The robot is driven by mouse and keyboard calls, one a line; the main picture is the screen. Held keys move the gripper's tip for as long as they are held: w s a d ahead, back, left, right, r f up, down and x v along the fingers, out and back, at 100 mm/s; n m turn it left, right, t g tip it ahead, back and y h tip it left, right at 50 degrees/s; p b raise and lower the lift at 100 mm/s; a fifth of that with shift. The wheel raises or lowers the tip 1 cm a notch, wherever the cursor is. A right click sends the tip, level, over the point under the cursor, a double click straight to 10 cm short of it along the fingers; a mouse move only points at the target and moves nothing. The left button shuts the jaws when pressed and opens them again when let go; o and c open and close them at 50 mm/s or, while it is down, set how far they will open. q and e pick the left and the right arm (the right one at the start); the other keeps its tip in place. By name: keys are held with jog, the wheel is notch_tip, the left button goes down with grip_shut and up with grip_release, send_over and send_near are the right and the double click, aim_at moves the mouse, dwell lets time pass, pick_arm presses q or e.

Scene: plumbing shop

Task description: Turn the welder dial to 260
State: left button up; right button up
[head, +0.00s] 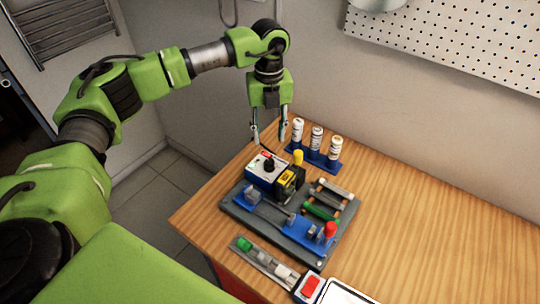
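The welder (257,174) is a small white and blue box at the back left of a dark grey board (237,208) on the wooden table. A black knob, which looks like the dial (269,165), sits on its top face. The dial's markings and pointer are too small to read. My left gripper (269,138) points down above and slightly behind the welder, with its two fingers apart and nothing between them. It appears clear of the dial. My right gripper is not in view.
A blue rack (325,163) with three white-topped bottles stands behind the board. The board carries a black and yellow block (289,182), pipes (320,212) and a blue fixture (312,232). A grey tray (262,262) lies in front. The table's right side is clear.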

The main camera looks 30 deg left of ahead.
aim_at(269, 161)
pick_arm(q)
notch_tip(269, 161, down, 10)
jog(key=p, duration=0.3)
jog(key=shift+r, duration=0.25)
jog(key=shift+f, duration=0.55)
grip_shut()
